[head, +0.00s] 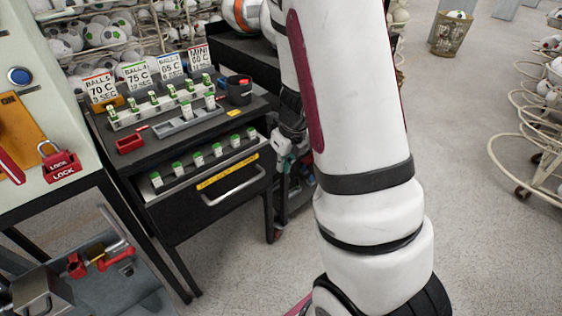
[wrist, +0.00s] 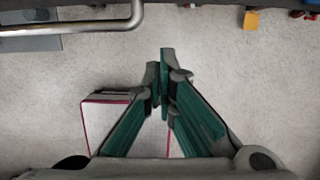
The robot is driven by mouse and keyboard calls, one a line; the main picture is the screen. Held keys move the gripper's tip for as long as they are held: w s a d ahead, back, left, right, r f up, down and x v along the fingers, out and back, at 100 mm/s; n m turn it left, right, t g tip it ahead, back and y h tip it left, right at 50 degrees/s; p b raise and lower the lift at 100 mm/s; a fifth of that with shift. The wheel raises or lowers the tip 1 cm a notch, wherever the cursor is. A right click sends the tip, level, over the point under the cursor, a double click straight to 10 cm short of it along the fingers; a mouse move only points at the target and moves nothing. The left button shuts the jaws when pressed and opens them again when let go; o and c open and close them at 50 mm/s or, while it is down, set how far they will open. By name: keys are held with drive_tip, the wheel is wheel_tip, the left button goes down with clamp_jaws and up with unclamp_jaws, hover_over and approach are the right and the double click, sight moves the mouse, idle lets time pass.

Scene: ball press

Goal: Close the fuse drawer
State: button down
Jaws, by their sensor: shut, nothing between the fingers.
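The fuse drawer (head: 222,210) is in the dark cabinet at left in the head view. It stands pulled out, showing a row of green-and-white fuses (head: 198,159) inside. Its front has a yellow label (head: 213,180) and a metal bar handle (head: 232,190). The handle also shows at the upper left in the wrist view (wrist: 75,28). My gripper (head: 281,160) is just right of the drawer in the head view, partly hidden by my arm. In the wrist view my gripper (wrist: 162,62) has its green-padded fingers together, empty, apart from the handle and over the floor.
A bench with red locks (head: 59,166) stands at left.

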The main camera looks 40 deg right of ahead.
sight(244, 147)
drive_tip(key=shift+w+a+f+b, duration=0.1)
drive_tip(key=shift+w+f+b, duration=0.4)
drive_tip(key=shift+w+f, duration=1.05)
drive_tip(key=shift+w+f+b, duration=0.5)
drive_tip(key=shift+w+f, duration=0.8)
drive_tip(key=shift+f, duration=0.45)
drive_tip(key=shift+w, duration=0.1)
drive_tip(key=w, duration=0.4)
drive_tip(key=w+p, duration=0.1)
drive_tip(key=w, duration=0.8)
drive_tip(key=shift+a+f, duration=0.1)
drive_tip(key=shift+a, duration=0.15)
drive_tip(key=shift+w, duration=0.3)
drive_tip(key=shift+r, duration=0.2)
